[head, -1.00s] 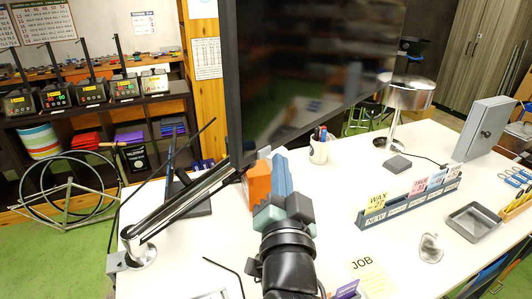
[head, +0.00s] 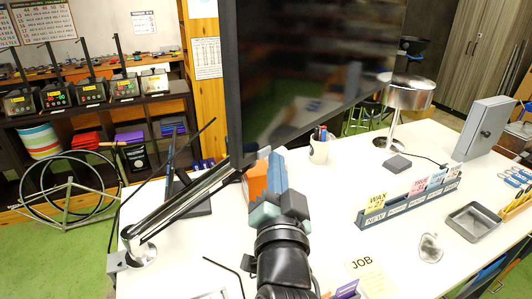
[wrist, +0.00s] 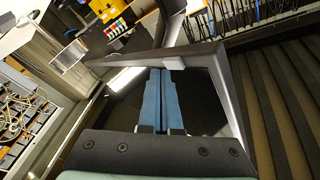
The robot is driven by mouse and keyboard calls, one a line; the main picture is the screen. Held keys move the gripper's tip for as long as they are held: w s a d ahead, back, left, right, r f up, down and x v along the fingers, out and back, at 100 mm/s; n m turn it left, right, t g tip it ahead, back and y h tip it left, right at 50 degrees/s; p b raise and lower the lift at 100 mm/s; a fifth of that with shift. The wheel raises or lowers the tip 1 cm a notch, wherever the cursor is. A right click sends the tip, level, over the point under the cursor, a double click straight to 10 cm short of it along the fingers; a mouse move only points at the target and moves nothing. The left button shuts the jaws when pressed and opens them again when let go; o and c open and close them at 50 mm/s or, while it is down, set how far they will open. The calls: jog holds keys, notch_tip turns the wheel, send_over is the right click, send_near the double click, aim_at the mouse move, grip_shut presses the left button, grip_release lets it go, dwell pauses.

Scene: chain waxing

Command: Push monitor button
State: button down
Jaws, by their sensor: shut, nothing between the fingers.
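The monitor (head: 310,70) hangs on a silver arm above the desk, its dark screen angled to the right in the head view. My gripper (head: 277,160) has its blue fingers shut and empty, pointing up just below the monitor's lower edge. In the wrist view the shut fingers (wrist: 160,73) reach toward a dark frame edge (wrist: 118,57), which seems to be the monitor's. A small grey block (wrist: 174,62) sits on that edge just right of the fingertips. I cannot tell whether it is the button, or whether the fingertips touch anything.
An orange box (head: 257,182) stands close to the left of my gripper. A pen cup (head: 319,151) stands behind it. The silver monitor arm (head: 180,203) crosses on the left. A card rack (head: 405,206), tray (head: 473,221) and lamp (head: 408,94) stand to the right.

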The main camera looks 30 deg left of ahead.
jog(key=shift+w+a, duration=0.1)
jog(key=shift+a, duration=0.35)
dwell(0.5)
jog(key=shift+s+d, duration=0.2)
jog(key=shift+d, duration=0.7)
jog(key=d, duration=0.2)
jog(key=s+d+b, duration=0.1)
jog(key=d, duration=0.1)
jog(key=d+b, duration=0.1)
jog(key=shift+s+d, duration=0.25)
jog(key=shift+d, duration=0.15)
